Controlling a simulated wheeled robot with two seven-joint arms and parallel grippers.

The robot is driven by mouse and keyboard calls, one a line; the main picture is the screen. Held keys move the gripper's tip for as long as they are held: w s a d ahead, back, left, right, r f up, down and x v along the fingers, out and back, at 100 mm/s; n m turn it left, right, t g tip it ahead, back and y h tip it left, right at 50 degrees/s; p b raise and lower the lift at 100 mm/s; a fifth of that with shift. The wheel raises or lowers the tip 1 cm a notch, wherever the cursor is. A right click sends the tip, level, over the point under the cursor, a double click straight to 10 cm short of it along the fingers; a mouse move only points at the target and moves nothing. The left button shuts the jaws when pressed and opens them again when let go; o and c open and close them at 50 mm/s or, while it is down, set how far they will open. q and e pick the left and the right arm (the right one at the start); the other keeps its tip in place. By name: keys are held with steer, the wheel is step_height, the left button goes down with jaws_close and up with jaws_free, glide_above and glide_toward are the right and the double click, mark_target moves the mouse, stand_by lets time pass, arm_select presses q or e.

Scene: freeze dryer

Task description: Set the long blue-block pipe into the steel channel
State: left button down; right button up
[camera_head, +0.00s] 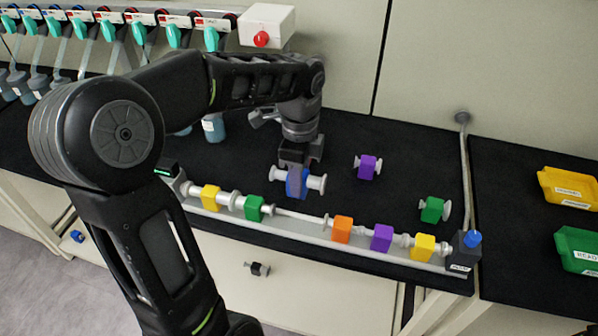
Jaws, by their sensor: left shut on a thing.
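My left gripper (297,180) points down and is shut on the blue block of the long blue-block pipe (315,182). The pipe's pale ends stick out on both sides of the fingers. It is just behind the steel channel (330,243); I cannot tell how high it is. The channel runs along the bench's front edge. It holds pipes with a yellow block (210,198), a green block (254,208), an orange block (342,229), a purple block (382,238) and another yellow block (424,247). A gap with a thin rod shows between green and orange. My right gripper is not in view.
A loose purple-block pipe (368,167) and a loose green-block pipe (433,210) lie on the black bench behind the channel. A dark end block with a blue knob (473,239) stands at the channel's right end. Yellow (570,187) and green (578,249) trays are at right.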

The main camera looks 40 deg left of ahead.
arm_select(q)
steer(key=shift+s+d+f, duration=0.1)
steer(key=shift+s+d, duration=0.15)
steer(key=shift+s, duration=0.05)
steer(key=shift+w+a+f, duration=0.25)
steer(key=shift+w, duration=0.15)
steer(key=shift+s+d, duration=0.1)
steer(key=shift+s, duration=0.05)
steer(key=shift+f+b, duration=1.95)
steer(key=shift+f, duration=0.2)
steer(key=shift+p, duration=0.3)
steer(key=shift+f+b, duration=2.1)
steer(key=shift+f, duration=1.05)
stand_by(1.5)
